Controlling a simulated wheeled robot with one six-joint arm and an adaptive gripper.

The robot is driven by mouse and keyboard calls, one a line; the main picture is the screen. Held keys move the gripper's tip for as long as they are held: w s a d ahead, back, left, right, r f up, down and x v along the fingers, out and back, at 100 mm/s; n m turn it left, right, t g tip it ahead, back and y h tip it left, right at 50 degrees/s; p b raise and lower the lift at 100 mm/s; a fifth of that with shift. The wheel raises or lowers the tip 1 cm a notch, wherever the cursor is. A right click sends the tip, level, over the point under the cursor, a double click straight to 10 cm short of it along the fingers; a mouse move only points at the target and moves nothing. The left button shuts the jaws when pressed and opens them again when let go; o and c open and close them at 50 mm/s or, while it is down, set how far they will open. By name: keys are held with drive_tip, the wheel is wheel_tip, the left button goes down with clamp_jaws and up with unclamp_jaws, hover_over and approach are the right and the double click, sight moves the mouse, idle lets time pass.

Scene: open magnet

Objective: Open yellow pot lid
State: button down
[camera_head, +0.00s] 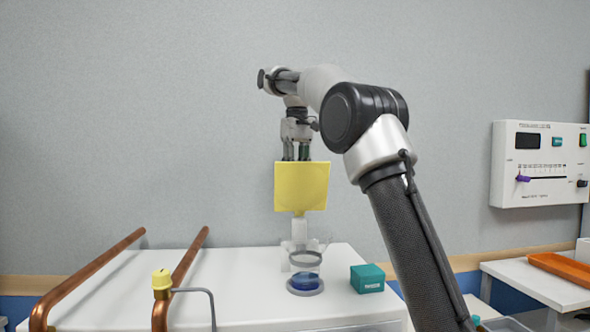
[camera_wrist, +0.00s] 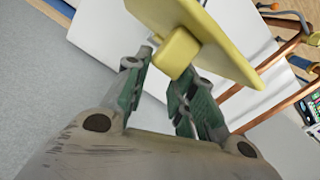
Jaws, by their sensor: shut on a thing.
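The yellow lid (camera_head: 301,186) is a flat square plate, seen nearly face-on and raised above the white worktop in the head view. In the wrist view the yellow lid (camera_wrist: 222,48) is tilted, with a blocky yellow knob (camera_wrist: 176,54) on its near side. My gripper (camera_head: 297,156) points down at the plate's upper edge. In the wrist view the green-padded fingers of my gripper (camera_wrist: 166,76) are at the knob, and it is shut on the lid. No yellow pot body is clearly visible.
A glass jar of blue liquid (camera_head: 305,281) and a teal box (camera_head: 367,278) stand on the white worktop (camera_head: 250,312). Copper pipes (camera_head: 92,278) and a small yellow-capped fitting (camera_head: 161,281) are at left. A control panel (camera_head: 540,164) hangs on the right wall.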

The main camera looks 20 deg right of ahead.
drive_tip(key=shift+d, duration=0.45)
drive_tip(key=c, duration=1.3)
unclamp_jaws()
drive_tip(key=shift+d, duration=0.3)
drive_tip(key=shift+a, duration=0.2)
